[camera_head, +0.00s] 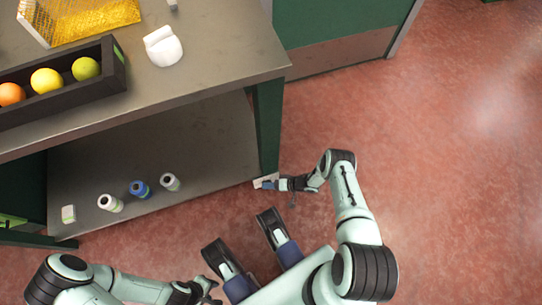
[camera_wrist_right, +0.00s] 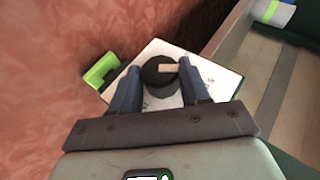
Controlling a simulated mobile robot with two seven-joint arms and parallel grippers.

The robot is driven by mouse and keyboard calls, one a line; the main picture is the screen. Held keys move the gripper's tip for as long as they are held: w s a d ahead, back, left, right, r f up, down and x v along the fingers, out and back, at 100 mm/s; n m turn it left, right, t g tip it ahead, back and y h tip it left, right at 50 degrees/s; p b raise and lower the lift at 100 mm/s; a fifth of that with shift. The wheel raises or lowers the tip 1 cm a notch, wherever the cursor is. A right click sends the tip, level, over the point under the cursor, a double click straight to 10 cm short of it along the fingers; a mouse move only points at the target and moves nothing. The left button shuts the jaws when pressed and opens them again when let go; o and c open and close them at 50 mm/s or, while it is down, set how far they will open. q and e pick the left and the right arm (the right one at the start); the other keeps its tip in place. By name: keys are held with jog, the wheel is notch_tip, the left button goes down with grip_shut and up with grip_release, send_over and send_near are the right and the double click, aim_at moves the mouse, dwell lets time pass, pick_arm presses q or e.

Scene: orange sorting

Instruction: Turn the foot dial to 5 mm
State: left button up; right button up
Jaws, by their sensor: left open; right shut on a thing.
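The foot dial (camera_wrist_right: 158,71) is a dark round knob with a pale pointer bar, on a white plate (camera_wrist_right: 213,79) with small dark marks. In the right wrist view, my right gripper (camera_wrist_right: 160,84) has its two blue fingers on either side of the knob, shut on it. The marks are too small to read, and the fingers cover part of the plate. In the head view, my right gripper (camera_head: 274,184) is low at the bench's front right leg, by the white plate (camera_head: 264,180). My left gripper (camera_head: 205,287) is open and empty near the bottom edge.
A green piece (camera_wrist_right: 101,71) is beside the plate. The bench (camera_head: 215,62) has a lower shelf (camera_head: 215,135) with several bottles (camera_head: 139,188). On top are a black tray (camera_head: 115,82) of fruit, a yellow mesh basket (camera_head: 85,22) and a white object (camera_head: 163,47). Red floor at right is clear.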

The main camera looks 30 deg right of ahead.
dwell(0.6)
jog(key=o, duration=1.1)
jog(key=shift+f, duration=0.1)
jog(key=shift+c, duration=0.2)
pick_arm(q)
jog(key=shift+w, duration=0.1)
jog(key=w+r+t+p, duration=0.2)
jog(key=w+r+p, duration=0.1)
jog(key=w, duration=0.3)
jog(key=shift+w+d+r, duration=0.2)
jog(key=shift+d+r, duration=0.15)
jog(key=shift+d, duration=0.05)
pick_arm(e)
jog(key=v, duration=1.3)
jog(key=shift+s+d, duration=0.2)
jog(key=shift+f, duration=0.1)
